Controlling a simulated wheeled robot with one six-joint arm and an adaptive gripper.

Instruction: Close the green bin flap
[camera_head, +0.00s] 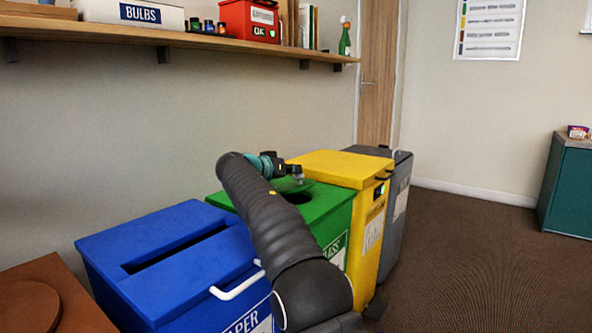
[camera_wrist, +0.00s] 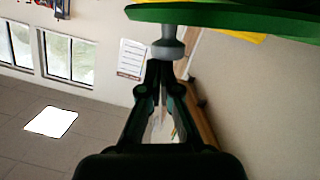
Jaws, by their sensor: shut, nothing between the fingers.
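The green bin (camera_head: 325,217) stands between the blue and yellow bins, with a dark round opening (camera_head: 298,198) in its top. My gripper (camera_head: 297,172) is over the bin's top, just behind the opening. In the wrist view its fingers (camera_wrist: 167,65) are shut and empty. A grey rounded piece (camera_wrist: 168,46) sits at the fingertips, close under a green curved edge, apparently the flap (camera_wrist: 230,14). I cannot tell whether they touch. My arm hides part of the bin's front and left side. The flap's exact tilt is unclear in the head view.
The blue paper bin (camera_head: 190,215) is to the left, the yellow bin (camera_head: 330,168) and grey bin (camera_head: 400,160) to the right. A wall shelf (camera_head: 200,42) with boxes runs above. Brown floor at right is clear up to a teal cabinet (camera_head: 568,190).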

